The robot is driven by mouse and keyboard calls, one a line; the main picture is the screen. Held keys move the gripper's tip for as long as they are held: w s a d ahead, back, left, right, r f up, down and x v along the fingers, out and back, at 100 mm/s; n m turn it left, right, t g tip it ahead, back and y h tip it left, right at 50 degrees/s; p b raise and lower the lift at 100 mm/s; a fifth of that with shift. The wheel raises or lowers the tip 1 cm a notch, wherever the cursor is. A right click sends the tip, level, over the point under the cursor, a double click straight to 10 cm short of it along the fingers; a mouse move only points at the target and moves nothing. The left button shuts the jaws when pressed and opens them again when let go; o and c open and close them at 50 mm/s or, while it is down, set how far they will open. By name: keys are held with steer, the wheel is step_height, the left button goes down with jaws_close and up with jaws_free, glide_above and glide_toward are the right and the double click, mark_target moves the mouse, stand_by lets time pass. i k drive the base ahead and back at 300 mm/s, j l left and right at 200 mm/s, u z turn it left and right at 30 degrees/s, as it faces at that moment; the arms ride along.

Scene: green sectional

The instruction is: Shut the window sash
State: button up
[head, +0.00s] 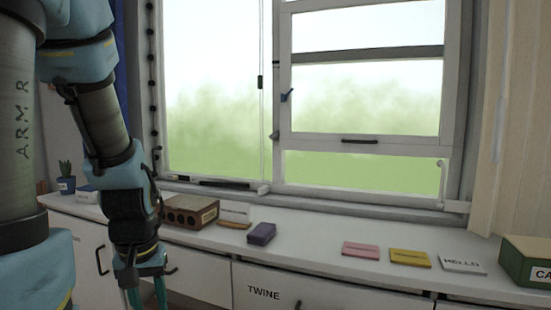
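The window sash (390,148) is the white-framed lower pane on the right of the window, with a dark bar handle (360,141) on its bottom rail. The rail is raised well above the sill, and a wide gap with green outside shows under it. A small blue latch (287,96) is on the upright left of the sash. My gripper (147,297) hangs at the lower left, in front of the counter and far from the sash. Its two teal fingers are apart with nothing seen between them; their tips are cut off by the picture's bottom edge.
The white counter (310,236) under the window holds a brown box with holes (190,212), a purple block (262,233), pink (361,250), yellow (410,258) and white (463,265) slabs, and a green box (528,260). A curtain (515,130) hangs at right.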

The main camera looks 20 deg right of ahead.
mark_target(440, 146)
steer(key=z, duration=2)
steer(key=u, duration=0.4)
